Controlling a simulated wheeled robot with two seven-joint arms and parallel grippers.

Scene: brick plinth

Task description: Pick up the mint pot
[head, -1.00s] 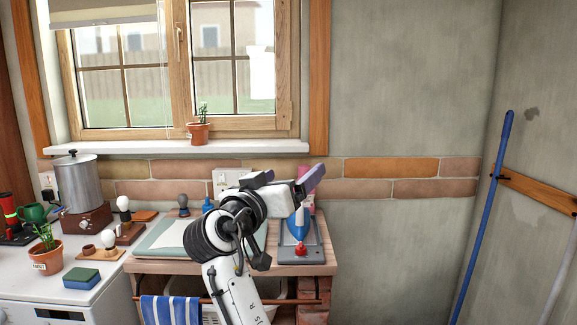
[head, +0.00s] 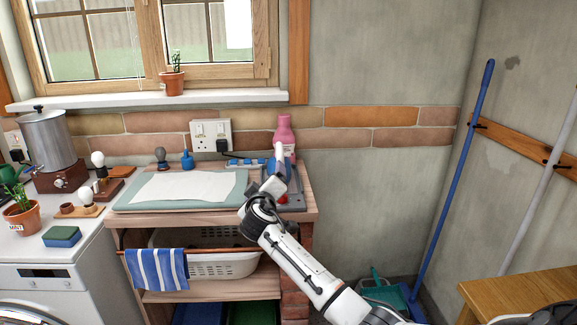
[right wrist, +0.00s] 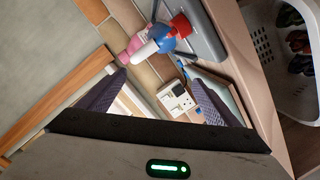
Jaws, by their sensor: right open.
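The mint pot (head: 22,217) is a small terracotta pot with a green plant and a pale label. It stands upright on the white machine top at the far left of the head view. The right wrist view does not show it. My right gripper (head: 273,182) is far to its right, by the right end of the wooden bench. In the right wrist view its fingers (right wrist: 160,80) are wide apart with nothing between them. My left gripper is not in view.
A green-blue sponge (head: 62,237), a bulb stand (head: 84,211) and a metal urn (head: 45,142) are near the pot. The bench holds a pale board (head: 128,204) and a pink bottle (head: 284,135). A similar potted cactus (head: 172,84) stands on the windowsill.

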